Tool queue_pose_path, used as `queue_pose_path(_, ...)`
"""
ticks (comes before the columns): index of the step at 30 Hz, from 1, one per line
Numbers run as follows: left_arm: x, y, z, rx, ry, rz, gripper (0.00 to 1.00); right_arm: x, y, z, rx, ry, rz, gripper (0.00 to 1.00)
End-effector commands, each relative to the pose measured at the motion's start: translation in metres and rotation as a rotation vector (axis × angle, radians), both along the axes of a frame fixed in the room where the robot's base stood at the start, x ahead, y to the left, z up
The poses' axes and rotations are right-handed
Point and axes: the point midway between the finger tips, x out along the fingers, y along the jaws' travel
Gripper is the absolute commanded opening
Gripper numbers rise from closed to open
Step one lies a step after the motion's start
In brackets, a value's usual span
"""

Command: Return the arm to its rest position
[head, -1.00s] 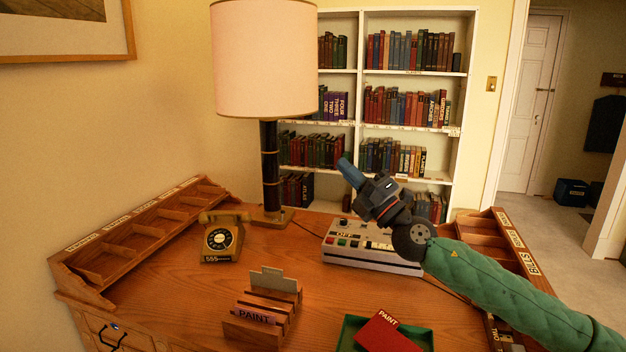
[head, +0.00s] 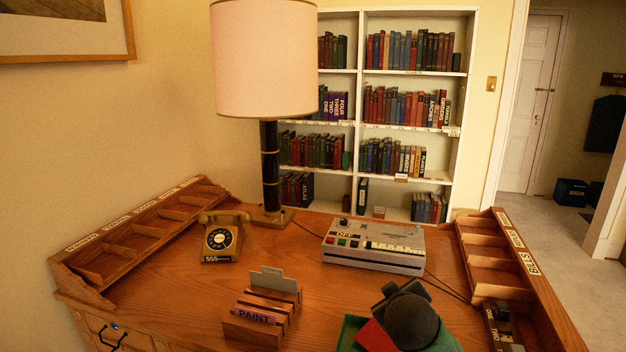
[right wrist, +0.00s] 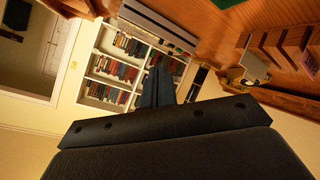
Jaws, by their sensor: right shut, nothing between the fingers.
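My right gripper (right wrist: 157,88) shows in the right wrist view with its blue-grey fingers together and nothing between them. In the head view, dark parts of my right arm stand over the green tray (head: 349,333) at the desk's front. They hide much of the tray and part of the red book (head: 374,338) in it. The right fingertips cannot be made out there. My left gripper is in neither view.
On the wooden desk (head: 190,290) stand a phone (head: 221,240), a lamp (head: 270,170), a grey button machine (head: 374,246) and a slotted holder (head: 262,312) labelled PAINT. Wooden compartment racks line the left (head: 140,228) and right (head: 525,262) edges. A bookcase (head: 412,130) stands behind.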

Motion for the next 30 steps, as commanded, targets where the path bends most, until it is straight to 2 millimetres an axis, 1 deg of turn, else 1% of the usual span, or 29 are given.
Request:
queue_pose_path(1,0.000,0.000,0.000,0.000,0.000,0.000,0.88,-0.013,0.003,-0.020,0.036,0.057,0.000,0.00)
queue_pose_path(6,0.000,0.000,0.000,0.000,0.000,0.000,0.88,-0.053,0.011,-0.071,0.141,0.204,0.010,0.00)
queue_pose_path(12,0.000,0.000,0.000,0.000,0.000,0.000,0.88,-0.099,0.019,-0.121,0.253,0.326,0.010,0.00)
queue_pose_path(20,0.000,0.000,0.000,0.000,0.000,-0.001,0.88,-0.161,0.019,-0.182,0.356,0.464,-0.045,0.00)
queue_pose_path(26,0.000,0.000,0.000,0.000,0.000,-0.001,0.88,-0.215,0.019,-0.231,0.413,0.583,-0.105,0.00)
queue_pose_path(29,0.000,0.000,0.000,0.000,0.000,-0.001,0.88,-0.245,0.021,-0.255,0.437,0.646,-0.133,0.00)
queue_pose_path(30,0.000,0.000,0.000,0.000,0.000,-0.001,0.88,-0.258,0.022,-0.264,0.445,0.673,-0.144,0.00)
